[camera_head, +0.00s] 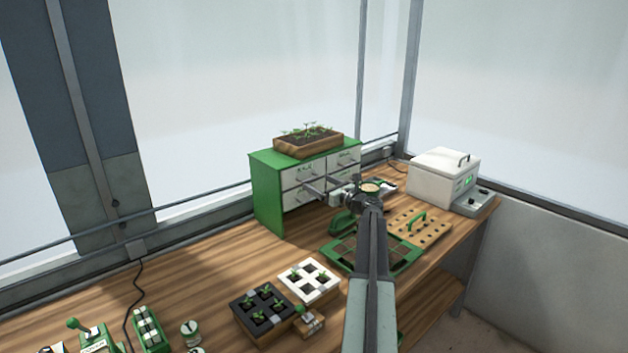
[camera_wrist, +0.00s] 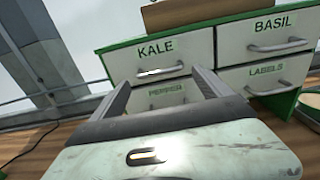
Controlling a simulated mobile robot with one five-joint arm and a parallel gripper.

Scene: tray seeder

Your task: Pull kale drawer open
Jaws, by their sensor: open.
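The kale drawer (camera_wrist: 155,50) is the upper left one in a green cabinet (camera_head: 268,200), with a white front and a dark KALE label. Its front looks flush with the cabinet. Its grey bar handle (camera_wrist: 160,71) lies level in the wrist view. My gripper (camera_wrist: 160,76) is open and empty, its two fingers pointing at the cabinet. In the wrist view the handle shows between the fingertips; I cannot tell the gap in depth. In the head view my gripper (camera_head: 314,184) is in front of the left drawers and partly hides them.
The basil drawer (camera_wrist: 268,50) is to the right; the pepper drawer (camera_wrist: 165,95) is below, partly hidden by my gripper. A wooden planter (camera_head: 310,143) stands on the cabinet. A green tray (camera_head: 345,260), a white seedling tray (camera_head: 328,291) and a white box (camera_head: 440,178) stand on the bench.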

